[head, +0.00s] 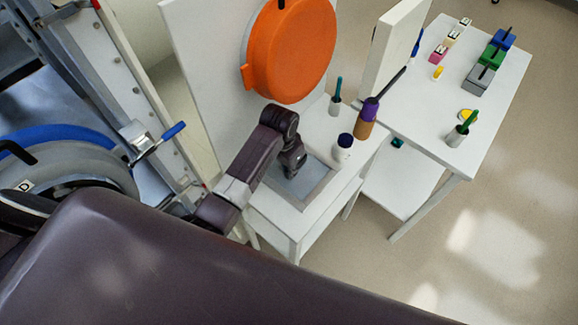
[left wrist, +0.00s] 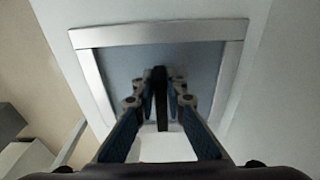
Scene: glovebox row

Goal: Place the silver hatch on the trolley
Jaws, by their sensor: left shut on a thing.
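The silver hatch (head: 309,177) looks like a square grey panel inside a silver frame, at the top of a white stand (head: 272,203) in the middle of the head view. In the left wrist view the grey panel (left wrist: 207,62) fills the middle. My left gripper (head: 291,172) is over the panel, shut on its upright black handle (left wrist: 160,92). The gripper hides part of the panel. The frames do not show clearly which piece is the trolley. My right gripper is not in view.
A dark-capped white bottle (head: 342,150), a brown and purple bottle (head: 367,122) and a cup with a green tool (head: 336,104) stand close by the panel. An orange round cover (head: 290,50) rises behind. A white table (head: 490,115) with small coloured items is at right.

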